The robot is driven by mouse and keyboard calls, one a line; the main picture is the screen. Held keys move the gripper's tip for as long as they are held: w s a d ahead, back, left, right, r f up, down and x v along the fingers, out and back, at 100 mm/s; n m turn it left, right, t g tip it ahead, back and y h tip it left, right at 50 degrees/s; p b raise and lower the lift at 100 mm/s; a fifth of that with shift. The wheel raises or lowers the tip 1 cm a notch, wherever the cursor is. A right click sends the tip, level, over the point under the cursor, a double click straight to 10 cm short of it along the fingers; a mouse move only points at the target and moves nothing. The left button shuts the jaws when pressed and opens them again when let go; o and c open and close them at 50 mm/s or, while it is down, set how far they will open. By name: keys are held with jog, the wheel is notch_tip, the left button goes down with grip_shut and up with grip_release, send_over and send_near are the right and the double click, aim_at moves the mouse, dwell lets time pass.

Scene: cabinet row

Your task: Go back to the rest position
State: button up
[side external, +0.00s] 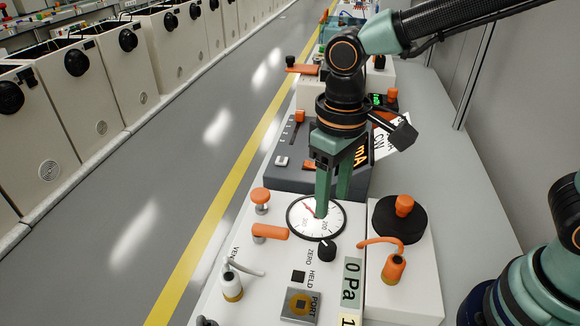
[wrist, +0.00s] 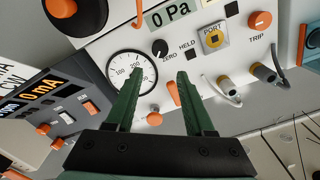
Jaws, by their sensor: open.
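My gripper (side external: 331,190) is green with two straight fingers and points down over the panel with the round dial gauge (side external: 317,217). In the wrist view my gripper (wrist: 157,80) is open, with its fingers apart and nothing between the tips. The dial gauge (wrist: 128,66) lies by the left finger, which covers part of its edge. An orange lever (wrist: 173,93) shows in the gap between the fingers, beyond them. Whether a fingertip touches the panel cannot be told.
Near the gauge are a black ZERO knob (side external: 327,251), an orange lever (side external: 270,231), an orange-topped black disc (side external: 399,220) and a 0 Pa display (side external: 351,282). A grey mA unit (side external: 285,178) stands behind. The floor aisle (side external: 160,180) at left is clear.

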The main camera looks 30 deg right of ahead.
jog(key=d+r+m+t, duration=0.1)
jog(key=d+r+t, duration=0.1)
jog(key=d, duration=0.7)
jog(key=d+r+m+t, duration=0.2)
jog(key=d+r, duration=0.3)
jog(key=d, duration=0.4)
jog(key=shift+s+r+t, duration=0.15)
jog(key=shift+s+t, duration=0.3)
jog(key=shift+t, duration=0.35)
jog(key=shift+o, duration=0.4)
jog(key=shift+a, duration=0.1)
